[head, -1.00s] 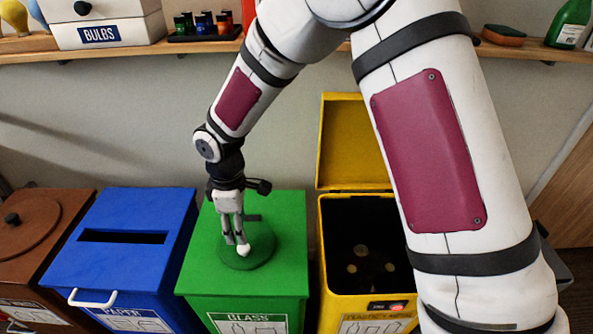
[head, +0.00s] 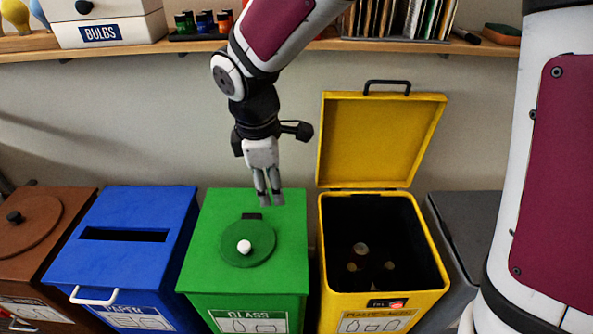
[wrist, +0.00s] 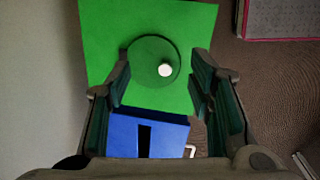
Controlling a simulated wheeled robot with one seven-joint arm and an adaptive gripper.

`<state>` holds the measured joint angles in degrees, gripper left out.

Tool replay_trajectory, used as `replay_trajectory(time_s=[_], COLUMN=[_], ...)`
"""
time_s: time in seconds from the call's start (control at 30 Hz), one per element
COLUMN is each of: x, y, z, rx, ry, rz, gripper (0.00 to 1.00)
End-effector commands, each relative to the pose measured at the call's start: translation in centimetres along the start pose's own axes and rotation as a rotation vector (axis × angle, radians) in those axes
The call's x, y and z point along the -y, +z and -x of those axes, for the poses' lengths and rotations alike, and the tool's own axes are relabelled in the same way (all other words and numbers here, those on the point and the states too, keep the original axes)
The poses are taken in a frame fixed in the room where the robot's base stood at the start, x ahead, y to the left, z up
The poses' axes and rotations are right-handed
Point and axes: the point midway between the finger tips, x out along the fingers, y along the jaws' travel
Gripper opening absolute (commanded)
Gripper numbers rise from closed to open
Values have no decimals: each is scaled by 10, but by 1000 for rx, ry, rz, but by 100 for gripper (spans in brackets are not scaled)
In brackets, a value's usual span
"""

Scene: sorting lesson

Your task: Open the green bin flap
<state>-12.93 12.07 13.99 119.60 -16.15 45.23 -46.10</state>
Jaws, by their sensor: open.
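The green bin (head: 290,262) stands between the blue and yellow bins, with a glass label on its front. Its round green flap (head: 240,258) lies flat on the lid, closed, with a white knob (head: 244,246) near its middle and a small dark hinge piece behind it. My gripper (head: 270,203) is open and empty, above the back part of the green lid, and touches nothing. In the wrist view, the flap (wrist: 147,60) and the knob (wrist: 165,69) show between the spread fingers.
The blue paper bin (head: 95,265) stands at the left, the brown bin (head: 55,240) farther left. The yellow bin (head: 437,265) at the right has its lid (head: 375,140) raised. A shelf (head: 120,48) with boxes and jars runs along the wall behind.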

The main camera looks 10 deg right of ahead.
Motion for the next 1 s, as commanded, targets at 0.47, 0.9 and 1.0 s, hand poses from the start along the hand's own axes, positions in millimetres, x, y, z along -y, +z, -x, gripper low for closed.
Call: replay_trajectory(time_s=[0.47, 0.9, 1.0], x=[20, 22, 26], y=[48, 52, 58], z=[41, 44, 52], rx=[0, -1, -5], ry=[63, 66, 72], rz=[18, 17, -23], gripper=[48, 48, 48])
